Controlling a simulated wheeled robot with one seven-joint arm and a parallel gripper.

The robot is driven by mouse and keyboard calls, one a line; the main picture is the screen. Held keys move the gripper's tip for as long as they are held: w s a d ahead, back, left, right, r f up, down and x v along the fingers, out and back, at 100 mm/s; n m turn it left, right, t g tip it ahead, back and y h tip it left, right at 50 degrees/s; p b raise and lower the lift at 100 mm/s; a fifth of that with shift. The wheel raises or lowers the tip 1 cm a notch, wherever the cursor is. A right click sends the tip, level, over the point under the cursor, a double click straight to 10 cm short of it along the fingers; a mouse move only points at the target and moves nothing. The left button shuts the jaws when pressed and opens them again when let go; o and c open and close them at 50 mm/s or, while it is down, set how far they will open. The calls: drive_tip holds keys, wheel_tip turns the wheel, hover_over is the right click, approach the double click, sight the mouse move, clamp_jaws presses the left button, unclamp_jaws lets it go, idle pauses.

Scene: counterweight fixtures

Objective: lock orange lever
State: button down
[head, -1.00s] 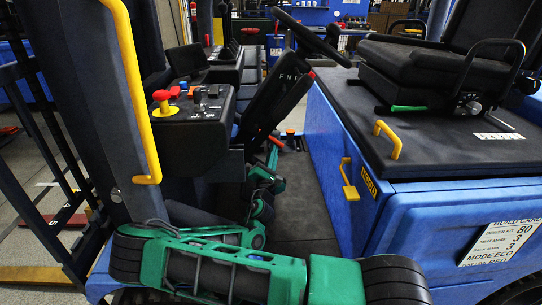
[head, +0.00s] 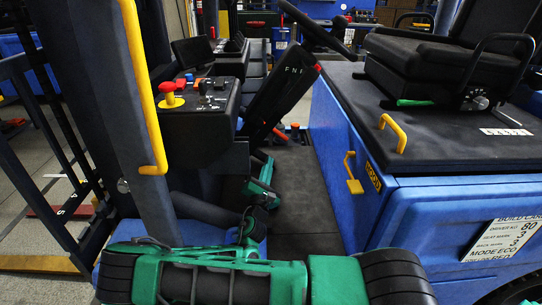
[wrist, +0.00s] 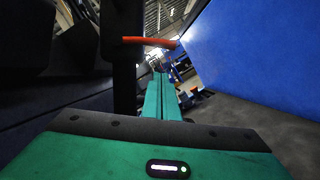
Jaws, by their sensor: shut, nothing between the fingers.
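The orange lever (wrist: 150,41) shows in the wrist view as a bar reaching right from a dark upright post, above my gripper's fingers. In the head view a small orange bar low beside the steering column (head: 279,134) appears to be the same lever. My gripper (wrist: 160,78) has its green fingers together with nothing between them. In the head view my gripper (head: 266,162) is low in the footwell, below the lever and apart from it. The lever's mounting is partly hidden by the dark column.
A blue seat box (head: 335,150) with a yellow handle (head: 354,175) bounds the footwell on the right. A black console (head: 200,130) with a red knob and a yellow grab bar (head: 143,90) stand left. Dark floor (head: 305,200) is open between. Another orange-topped part (head: 295,127) sits farther back.

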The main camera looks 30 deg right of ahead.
drive_tip(key=v, duration=0.5)
drive_tip(key=shift+d, duration=0.1)
idle(0.4)
